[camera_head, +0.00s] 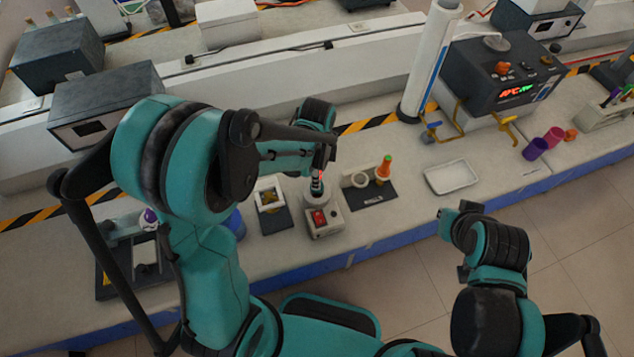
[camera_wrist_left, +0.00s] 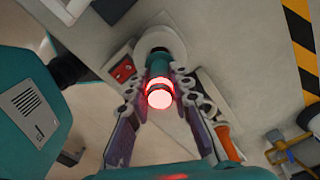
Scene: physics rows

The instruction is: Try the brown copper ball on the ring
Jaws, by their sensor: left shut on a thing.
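My left gripper (camera_head: 318,172) is shut on an upright handle (camera_wrist_left: 158,68), teal with a pale, red-lit end in the left wrist view. Its lower end stands over or in the round white top of a small heater-like unit (camera_head: 325,222) with a red switch; any ball there is hidden, so I cannot tell its colour. The unit also shows in the left wrist view (camera_wrist_left: 124,71). A brass ring piece (camera_head: 268,197) stands on a dark plate to its left. A dark labelled rack (camera_head: 371,197) at its right holds an orange-and-green handle (camera_head: 384,167). My right gripper (camera_head: 458,212) is away from these; its finger opening is unclear.
A white tray (camera_head: 451,177) lies right of the rack. A white column (camera_head: 428,62) stands behind the tray. The bench's front edge is close.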

